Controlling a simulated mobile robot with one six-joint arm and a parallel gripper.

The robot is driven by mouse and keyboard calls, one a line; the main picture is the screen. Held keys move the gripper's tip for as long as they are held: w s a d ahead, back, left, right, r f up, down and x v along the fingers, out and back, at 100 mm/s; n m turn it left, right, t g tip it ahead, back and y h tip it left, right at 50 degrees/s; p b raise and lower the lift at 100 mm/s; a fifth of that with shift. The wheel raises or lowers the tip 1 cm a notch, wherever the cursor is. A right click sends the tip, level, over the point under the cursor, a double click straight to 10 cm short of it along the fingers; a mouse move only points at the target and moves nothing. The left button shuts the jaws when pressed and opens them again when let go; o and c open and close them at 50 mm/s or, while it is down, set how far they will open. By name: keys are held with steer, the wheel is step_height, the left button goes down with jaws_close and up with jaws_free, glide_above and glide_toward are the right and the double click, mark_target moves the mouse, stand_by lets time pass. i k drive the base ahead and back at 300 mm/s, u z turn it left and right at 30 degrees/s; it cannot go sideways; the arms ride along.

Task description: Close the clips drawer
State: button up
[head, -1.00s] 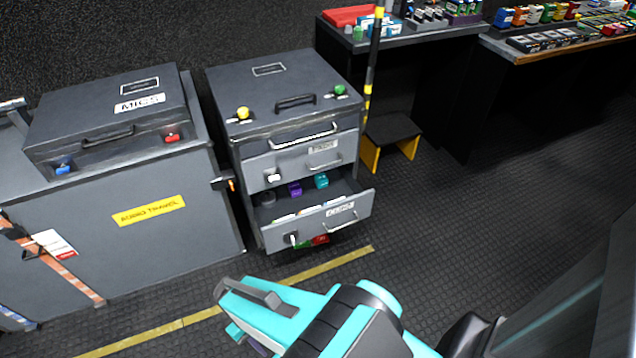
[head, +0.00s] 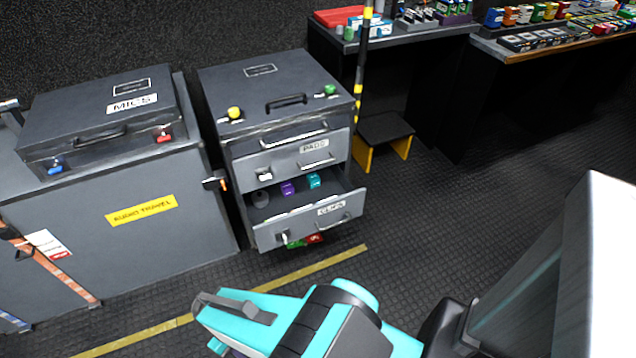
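The clips drawer (head: 300,229) is the lower grey drawer of the dark grey case (head: 272,82) left of centre. It is pulled open, and its label and bar handle (head: 333,223) are on its front. Small purple and teal items show in the opening above its front. My gripper (head: 206,325) is in the lower middle, in front of the drawer and apart from it. It points left in the picture, and its fingertips are too overlapped to tell whether they are open.
The pads drawer (head: 290,158) sits just above the clips drawer. A MICS case (head: 98,115) rests on a large grey trunk (head: 150,225) at left. A black step stool (head: 384,130) and striped pole (head: 361,75) stand at right. Floor in front is clear.

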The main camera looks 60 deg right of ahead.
mark_target(348, 204)
steer(key=u, duration=0.1)
steer(key=k, duration=1.7)
steer(key=z, duration=1.15)
steer(key=i, duration=1)
steer(key=z, duration=0.05)
